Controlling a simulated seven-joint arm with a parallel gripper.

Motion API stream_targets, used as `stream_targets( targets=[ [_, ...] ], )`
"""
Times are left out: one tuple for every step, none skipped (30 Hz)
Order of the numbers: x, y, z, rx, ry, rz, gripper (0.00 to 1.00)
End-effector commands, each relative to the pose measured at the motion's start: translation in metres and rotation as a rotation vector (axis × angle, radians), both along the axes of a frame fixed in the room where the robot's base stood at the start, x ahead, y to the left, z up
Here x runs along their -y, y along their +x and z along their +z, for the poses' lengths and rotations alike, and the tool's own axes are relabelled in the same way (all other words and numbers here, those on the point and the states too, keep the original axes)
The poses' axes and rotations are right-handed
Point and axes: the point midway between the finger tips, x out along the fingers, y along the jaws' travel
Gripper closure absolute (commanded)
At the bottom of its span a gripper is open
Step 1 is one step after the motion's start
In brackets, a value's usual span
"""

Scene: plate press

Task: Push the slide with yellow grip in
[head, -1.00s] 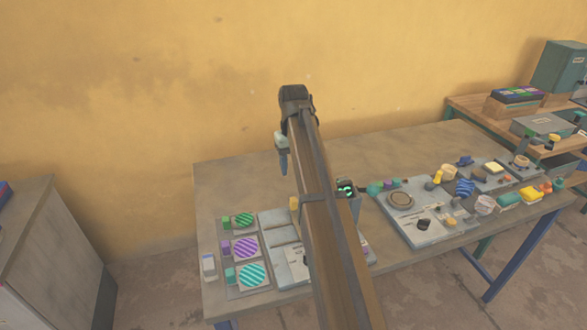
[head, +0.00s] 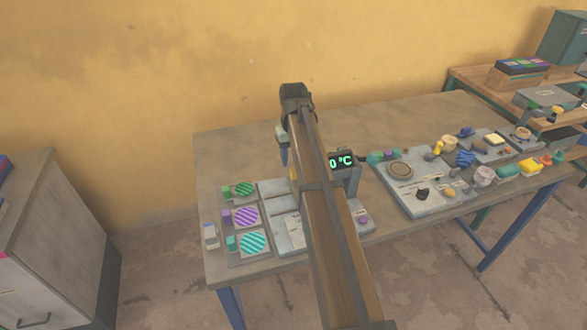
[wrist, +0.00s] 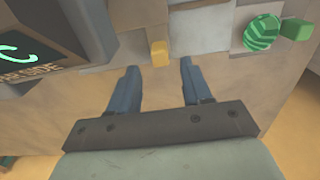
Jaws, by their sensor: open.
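The yellow grip (wrist: 159,53) is a small block, seen in the wrist view at the edge of a pale grey plate (wrist: 197,32). My gripper (wrist: 158,65) is open and empty, its two blue-grey fingers apart. In the wrist view the yellow grip appears between and just beyond the fingertips, with gaps at both sides; I see no contact. In the head view the yellow grip (head: 293,173) shows beside my arm, just below my gripper (head: 284,156). The slide itself is largely hidden by my arm, so how far out it stands I cannot tell.
A dark display (head: 342,162) with green digits stands right of my arm; in the wrist view the display (wrist: 30,45) is at upper left. Striped discs (head: 245,216) with small blocks lie to the left. Several parts crowd the right; the table's back (head: 240,145) is clear.

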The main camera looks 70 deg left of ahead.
Motion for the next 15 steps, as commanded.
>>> stream_targets(
  targets=[
    [0.001, 0.0, -0.01, 0.0, -0.002, 0.0, 0.51],
    [0.001, 0.0, -0.014, 0.0, -0.002, 0.0, 0.51],
    [0.001, 0.0, -0.02, 0.0, -0.001, 0.0, 0.51],
    [0.001, 0.0, -0.024, 0.0, -0.001, 0.0, 0.51],
    [0.001, 0.0, -0.028, 0.0, -0.001, 0.0, 0.51],
    [0.0, 0.0, -0.033, 0.0, -0.002, 0.0, 0.51],
    [0.0, 0.0, -0.036, 0.0, -0.002, 0.0, 0.51],
    [0.0, 0.0, -0.039, 0.0, -0.002, 0.0, 0.51],
    [0.0, 0.0, -0.042, 0.0, -0.001, 0.0, 0.51],
    [0.0, 0.0, -0.044, 0.0, -0.001, 0.0, 0.51],
    [0.0, 0.0, -0.046, 0.0, 0.0, 0.0, 0.51],
    [0.0, 0.0, -0.048, 0.0, 0.0, 0.0, 0.51],
    [0.0, 0.0, -0.05, 0.0, 0.0, 0.0, 0.51],
    [0.0, 0.0, -0.051, 0.0, 0.0, 0.0, 0.51],
    [0.0, 0.0, -0.052, 0.0, 0.0, 0.0, 0.51]
  ],
)
